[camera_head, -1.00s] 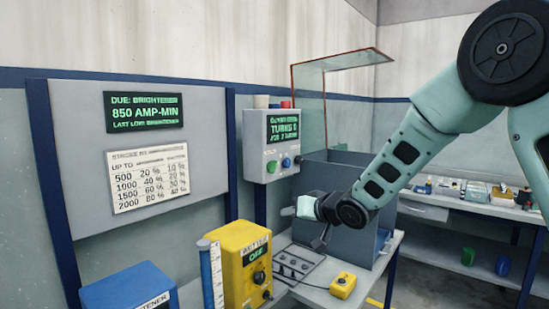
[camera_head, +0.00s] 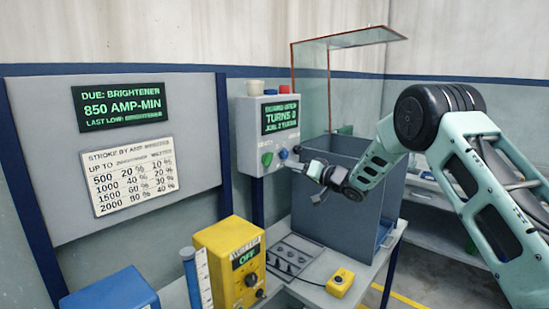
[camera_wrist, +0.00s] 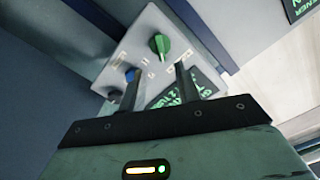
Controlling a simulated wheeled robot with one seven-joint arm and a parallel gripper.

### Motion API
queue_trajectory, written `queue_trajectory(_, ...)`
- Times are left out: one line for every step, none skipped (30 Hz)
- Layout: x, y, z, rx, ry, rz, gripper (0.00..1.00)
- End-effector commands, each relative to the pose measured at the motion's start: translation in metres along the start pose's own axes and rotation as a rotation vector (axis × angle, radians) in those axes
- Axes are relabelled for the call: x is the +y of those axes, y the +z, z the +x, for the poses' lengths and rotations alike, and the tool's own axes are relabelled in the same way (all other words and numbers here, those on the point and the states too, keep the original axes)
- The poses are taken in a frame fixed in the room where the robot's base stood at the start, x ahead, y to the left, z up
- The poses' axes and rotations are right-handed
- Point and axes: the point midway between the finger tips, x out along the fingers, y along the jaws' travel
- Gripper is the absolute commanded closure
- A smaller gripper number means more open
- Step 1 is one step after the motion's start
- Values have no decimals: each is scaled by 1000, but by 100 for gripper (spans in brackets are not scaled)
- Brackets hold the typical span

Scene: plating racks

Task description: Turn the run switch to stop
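A grey control box (camera_head: 250,128) with a green display reading "TURNS 0" stands in front of the wall. On its lower front are a green knob (camera_head: 267,159) and a blue knob (camera_head: 283,154). The wrist view shows the green knob (camera_wrist: 159,44) with a raised grip bar, and the blue knob (camera_wrist: 130,75) by the left finger. Lettering beside the knobs is too small to read, so I cannot tell which is the run switch. My gripper (camera_wrist: 157,70) is open and empty, its two fingers apart, in front of the panel; it is small in the head view (camera_head: 302,167).
A grey open tank (camera_head: 345,215) stands just right of my gripper, with a clear red-edged guard (camera_head: 315,90) behind. A yellow box (camera_head: 215,265) reading "OFF", a yellow button box (camera_head: 340,283) and a blue box (camera_head: 110,295) are lower down.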

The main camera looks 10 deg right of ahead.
Motion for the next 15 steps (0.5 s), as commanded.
queue_trajectory(-3,-2,12,-2,-1,0,67)
queue_trajectory(-2,-2,18,-2,-1,-1,67)
queue_trajectory(-3,-2,26,-2,-2,-1,67)
queue_trajectory(-2,-1,32,-3,-1,0,67)
queue_trajectory(-3,-1,38,-2,-1,0,67)
queue_trajectory(-2,-1,46,-2,-1,-1,67)
queue_trajectory(-2,-2,51,-1,-1,-1,67)
queue_trajectory(-2,-1,56,-1,0,-1,67)
queue_trajectory(-2,-2,62,-1,-1,0,67)
queue_trajectory(-2,-1,67,-1,-1,0,67)
queue_trajectory(-2,-1,71,-1,0,0,67)
queue_trajectory(-1,-1,76,-1,0,-1,67)
queue_trajectory(-1,-1,79,-1,0,0,67)
queue_trajectory(-1,-1,82,-1,0,0,67)
queue_trajectory(-1,-1,85,-1,1,0,67)
